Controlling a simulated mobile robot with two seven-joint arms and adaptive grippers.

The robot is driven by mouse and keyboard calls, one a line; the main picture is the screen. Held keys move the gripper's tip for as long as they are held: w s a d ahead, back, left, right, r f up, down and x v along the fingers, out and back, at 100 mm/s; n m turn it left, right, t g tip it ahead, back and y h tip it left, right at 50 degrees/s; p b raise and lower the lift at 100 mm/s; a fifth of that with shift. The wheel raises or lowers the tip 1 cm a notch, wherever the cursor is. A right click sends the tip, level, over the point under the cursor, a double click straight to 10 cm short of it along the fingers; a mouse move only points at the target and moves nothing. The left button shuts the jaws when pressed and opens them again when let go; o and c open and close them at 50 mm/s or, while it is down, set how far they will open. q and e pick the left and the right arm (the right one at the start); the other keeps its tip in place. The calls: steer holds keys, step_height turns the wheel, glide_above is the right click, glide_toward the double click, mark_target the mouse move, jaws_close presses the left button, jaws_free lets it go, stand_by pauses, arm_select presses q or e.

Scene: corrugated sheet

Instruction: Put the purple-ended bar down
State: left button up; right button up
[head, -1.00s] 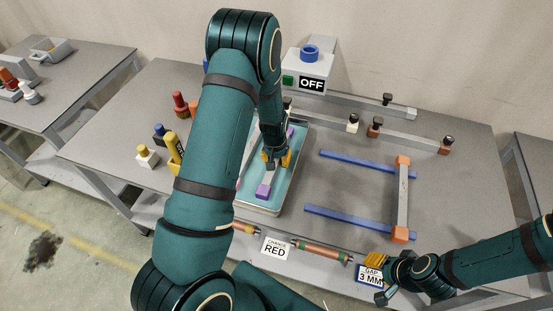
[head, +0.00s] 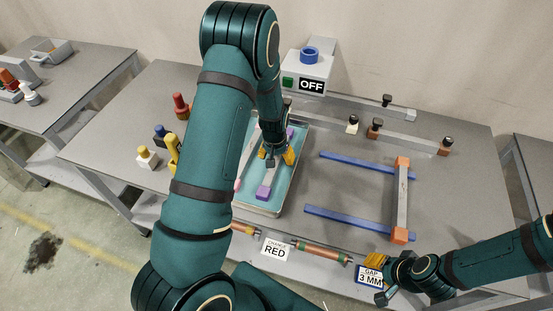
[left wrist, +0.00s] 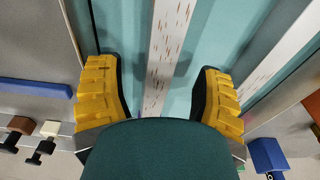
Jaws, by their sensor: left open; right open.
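The purple-ended bar lies in the teal tray (head: 283,190). Its near purple end (head: 263,192) and far purple end (head: 290,133) show in the head view, and my gripper hides part of its middle. My left gripper (head: 277,156) is open above the bar. In the left wrist view the speckled pale bar (left wrist: 168,45) runs between the two spread yellow fingers, apart from both. My right gripper (head: 376,265) is open and empty at the table's front edge, near the "GAP 3 MM" card (head: 370,276).
Another pale bar (left wrist: 285,55) lies beside it in the tray. Right of the tray are two blue rails (head: 350,218) and an orange-ended bar (head: 402,200). A box marked OFF (head: 308,70) stands behind. Red, yellow and white-based pieces stand at left.

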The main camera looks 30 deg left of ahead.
arm_select(q)
step_height(320, 180, up, 10)
steer(key=s+p, duration=0.1)
steer(key=shift+s+d, duration=0.15)
arm_select(e)
steer(key=shift+w+r, duration=0.15)
steer(key=shift+r, duration=0.6)
arm_select(q)
steer(key=shift+f, duration=0.15)
